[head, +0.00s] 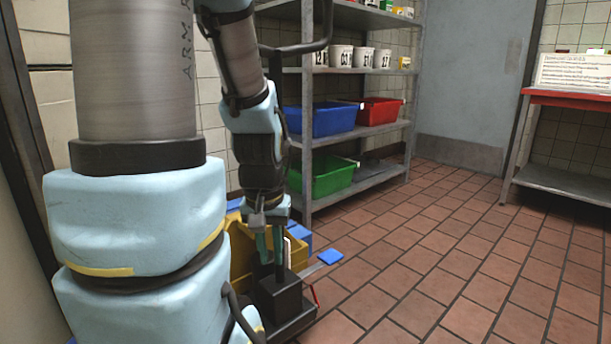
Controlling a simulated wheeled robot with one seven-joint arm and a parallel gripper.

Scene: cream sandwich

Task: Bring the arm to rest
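My arm (150,215) fills the left side of the head view, with light blue joint covers and a grey cylinder. Its far part reaches down to my gripper (270,252), which points downward with greenish fingers. The gripper is in front of a yellow container (240,248), seen against it; whether they touch is unclear. The fingers are small and overlap dark parts behind them, so their opening cannot be made out. No held object can be made out.
A metal shelf rack (310,110) stands behind, with a blue bin (325,118), a red bin (379,111), a green bin (325,178) and several white tubs. A red-topped table (570,99) stands at right. The tiled floor (440,250) between is clear.

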